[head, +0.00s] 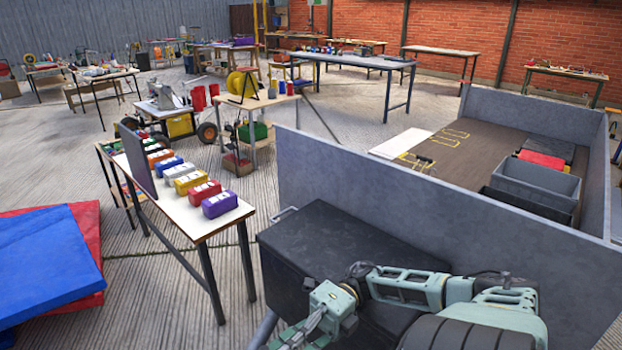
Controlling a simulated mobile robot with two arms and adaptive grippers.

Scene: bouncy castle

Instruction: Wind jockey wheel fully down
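A grey-sided trailer (400,205) stands at the right, with a black box (335,255) at its near end. A slanted grey tube (264,328) shows low beside the box; it may be part of the trailer's drawbar. I cannot make out the jockey wheel or its handle; that area is cut off by the bottom edge or hidden by my arm. My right arm reaches in from the lower right across the black box, its pale green wrist at the bottom edge. Its gripper fingers are not visible. My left arm and gripper are out of view.
A narrow table (185,208) with a row of coloured boxes stands left of the trailer. Blue (45,262) and red (90,235) mats lie at the far left. The trailer bed holds a grey crate (535,178). Ribbed floor is bare between table and mats.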

